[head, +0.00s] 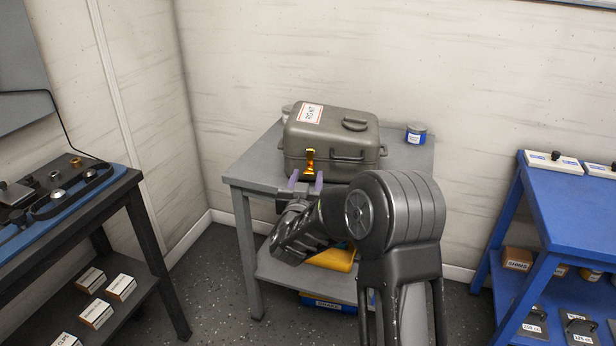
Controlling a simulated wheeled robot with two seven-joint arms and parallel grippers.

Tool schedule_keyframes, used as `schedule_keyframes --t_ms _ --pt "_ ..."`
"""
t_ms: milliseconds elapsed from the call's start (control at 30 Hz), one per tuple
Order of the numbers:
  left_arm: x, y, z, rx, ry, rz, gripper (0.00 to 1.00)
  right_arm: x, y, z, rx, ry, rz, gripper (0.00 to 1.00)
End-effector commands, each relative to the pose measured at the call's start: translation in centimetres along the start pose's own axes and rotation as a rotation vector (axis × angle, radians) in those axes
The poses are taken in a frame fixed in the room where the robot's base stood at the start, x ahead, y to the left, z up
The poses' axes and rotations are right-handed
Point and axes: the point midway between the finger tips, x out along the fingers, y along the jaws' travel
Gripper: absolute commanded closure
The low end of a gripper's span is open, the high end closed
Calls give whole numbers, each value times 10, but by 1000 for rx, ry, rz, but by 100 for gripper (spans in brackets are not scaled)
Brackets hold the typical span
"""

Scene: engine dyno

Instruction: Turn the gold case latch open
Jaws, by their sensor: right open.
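A grey-green case (338,125) with a white and red label on its lid stands closed on a grey table (255,165) against the back wall. Nothing is between the fingers that I can see. Whether the fingers touch the latch, I cannot tell. My left gripper is not in view.
A blue and white can (416,133) stands right of the case, and another container (287,112) is partly hidden behind its left side. A yellow object (334,260) lies on the shelf below. A dark bench is at left, a blue bench (580,205) at right.

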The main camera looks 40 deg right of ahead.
Motion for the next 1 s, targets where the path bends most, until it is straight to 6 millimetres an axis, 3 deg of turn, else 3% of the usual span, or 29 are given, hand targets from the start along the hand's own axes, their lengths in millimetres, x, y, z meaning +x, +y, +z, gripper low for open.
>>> schedule_keyframes --t_ms 133,433,1000 --pt "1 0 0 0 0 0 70 14 0 1 -1 0 1 54" --pt "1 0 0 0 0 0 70 16 0 0 0 -1 0 54" --pt "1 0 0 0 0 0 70 16 0 0 0 0 0 100"
